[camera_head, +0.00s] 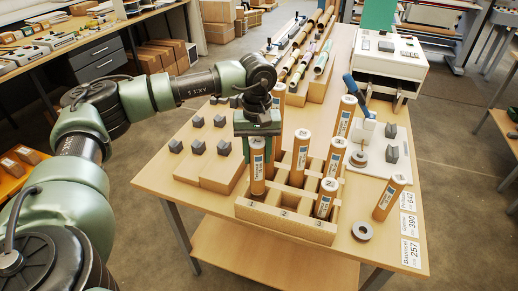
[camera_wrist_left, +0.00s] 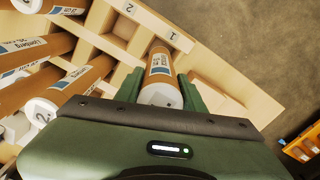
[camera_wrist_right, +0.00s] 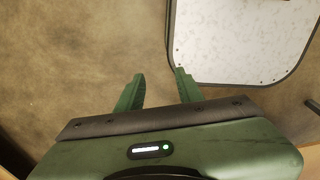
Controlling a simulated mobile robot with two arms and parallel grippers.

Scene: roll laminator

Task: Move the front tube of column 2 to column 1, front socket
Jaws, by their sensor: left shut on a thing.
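My left gripper (camera_head: 257,138) points down and is shut on the upper end of a brown cardboard tube (camera_head: 257,174) with a white label. The tube stands about upright at the front of column 1 of the wooden rack (camera_head: 285,226). In the left wrist view the tube (camera_wrist_left: 160,65) is between the green fingers, its far end by the number 1 plate. I cannot tell whether its lower end is inside the socket. The front socket of column 2 looks empty; a tube (camera_head: 300,155) stands behind it. My right gripper (camera_wrist_right: 158,90) is open and empty over bare floor.
Column 3 holds a front tube (camera_head: 325,197) and another tube (camera_head: 335,155) behind it. A loose tube (camera_head: 389,198) stands right of the rack, near a grey ring (camera_head: 362,231). Wooden blocks with grey clamps (camera_head: 222,170) lie left. A white machine (camera_head: 392,60) is at the back.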

